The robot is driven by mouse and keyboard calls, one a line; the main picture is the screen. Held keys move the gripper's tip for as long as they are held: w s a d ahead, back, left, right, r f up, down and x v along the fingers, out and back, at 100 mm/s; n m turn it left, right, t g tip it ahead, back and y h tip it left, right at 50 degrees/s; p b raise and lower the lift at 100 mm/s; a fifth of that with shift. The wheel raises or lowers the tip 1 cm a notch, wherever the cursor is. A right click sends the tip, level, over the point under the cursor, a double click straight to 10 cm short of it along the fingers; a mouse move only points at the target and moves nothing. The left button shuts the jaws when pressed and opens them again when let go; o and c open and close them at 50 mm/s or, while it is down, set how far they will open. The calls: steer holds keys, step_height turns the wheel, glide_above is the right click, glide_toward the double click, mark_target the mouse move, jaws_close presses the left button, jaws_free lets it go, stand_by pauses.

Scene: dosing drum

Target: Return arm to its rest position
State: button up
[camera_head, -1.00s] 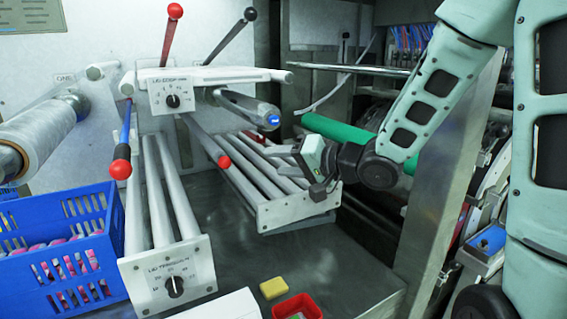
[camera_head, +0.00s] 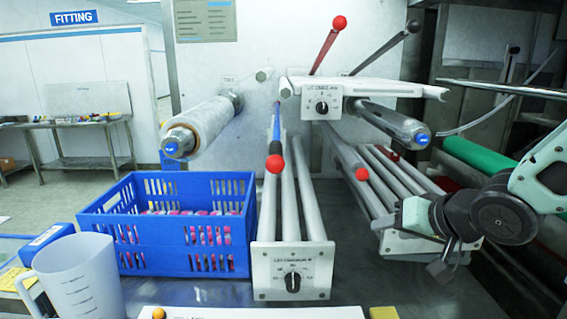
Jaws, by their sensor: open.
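My gripper (camera_head: 408,216) is at the right of the head view, at the end of my pale green arm (camera_head: 540,180). It points left, in front of the right-hand roller rack (camera_head: 400,245), whose front plate it partly hides. The jaws are open, and I see nothing held between them. I cannot tell whether the gripper touches the rack. Most of my arm is beyond the right edge of the view.
A blue crate (camera_head: 160,262) of pink and white items stands left of a roller frame with a dial plate (camera_head: 292,272). Red-knobbed (camera_head: 339,22) and black-knobbed (camera_head: 413,27) levers rise above. A measuring jug (camera_head: 75,280) is front left. A green roller (camera_head: 480,157) lies behind my arm.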

steer(key=s+a+f+n+g+h, duration=0.1)
steer(key=s+a+n+g, duration=0.1)
steer(key=s, duration=0.6)
steer(key=s+a+f+n+g+h, duration=0.1)
steer(key=s+a+f+n+g, duration=0.1)
steer(key=s, duration=0.6)
steer(key=s+a+f+n+g+h, duration=0.1)
steer(key=s+a+n+g, duration=0.2)
steer(key=s+n+g, duration=0.2)
steer(key=s, duration=0.3)
steer(key=shift+a+f+b, duration=0.3)
steer(key=shift+a+b, duration=0.05)
steer(key=shift+a, duration=0.05)
